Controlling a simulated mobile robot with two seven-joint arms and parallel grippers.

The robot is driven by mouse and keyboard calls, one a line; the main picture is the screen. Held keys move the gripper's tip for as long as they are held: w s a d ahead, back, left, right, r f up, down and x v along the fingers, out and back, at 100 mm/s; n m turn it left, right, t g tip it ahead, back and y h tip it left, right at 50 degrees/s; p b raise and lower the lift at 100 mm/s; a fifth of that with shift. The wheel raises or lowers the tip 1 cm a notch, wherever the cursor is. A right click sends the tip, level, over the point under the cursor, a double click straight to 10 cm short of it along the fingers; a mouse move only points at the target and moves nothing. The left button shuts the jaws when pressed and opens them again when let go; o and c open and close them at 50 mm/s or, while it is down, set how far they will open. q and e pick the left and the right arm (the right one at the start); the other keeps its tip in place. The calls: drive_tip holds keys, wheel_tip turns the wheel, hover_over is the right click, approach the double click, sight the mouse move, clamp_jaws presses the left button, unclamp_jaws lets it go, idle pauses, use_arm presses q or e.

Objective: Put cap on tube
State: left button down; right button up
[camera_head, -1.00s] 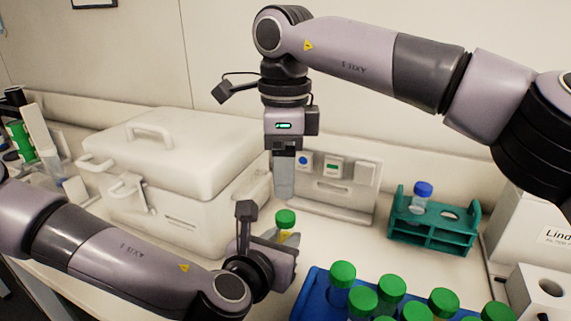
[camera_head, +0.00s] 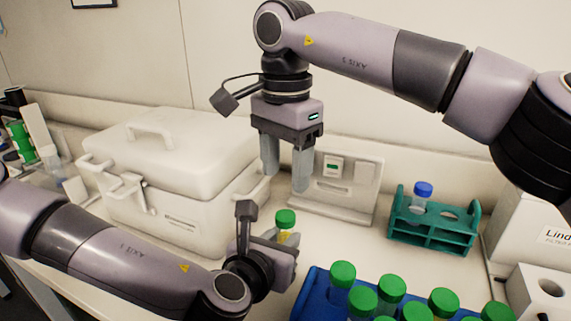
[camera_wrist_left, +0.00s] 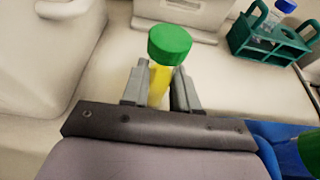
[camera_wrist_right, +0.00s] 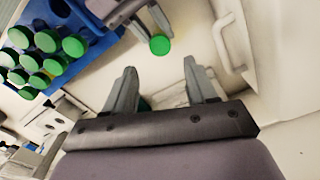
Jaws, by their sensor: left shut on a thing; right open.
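A tube with yellow contents (camera_wrist_left: 158,84) stands roughly upright in my left gripper (camera_wrist_left: 157,78), which is shut on it above the bench. A green cap (camera_head: 285,217) sits on top of this tube; it also shows in the left wrist view (camera_wrist_left: 169,43). I cannot tell whether the cap is tightened. My right gripper (camera_head: 286,180) is open and empty, pointing down above the cap and apart from it. In the right wrist view the green cap (camera_wrist_right: 159,45) lies just beyond the open fingertips. The tube's lower part is hidden by the left gripper.
A blue rack (camera_head: 313,292) with several green-capped tubes stands at the front right. A teal rack (camera_head: 433,235) holds a blue-capped tube (camera_head: 422,195). A white lidded box (camera_head: 175,160) stands left, and a white panel device (camera_head: 340,200) behind the grippers.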

sight(286, 215)
drive_tip(key=shift+f, duration=4)
drive_tip(key=shift+c, duration=0.3)
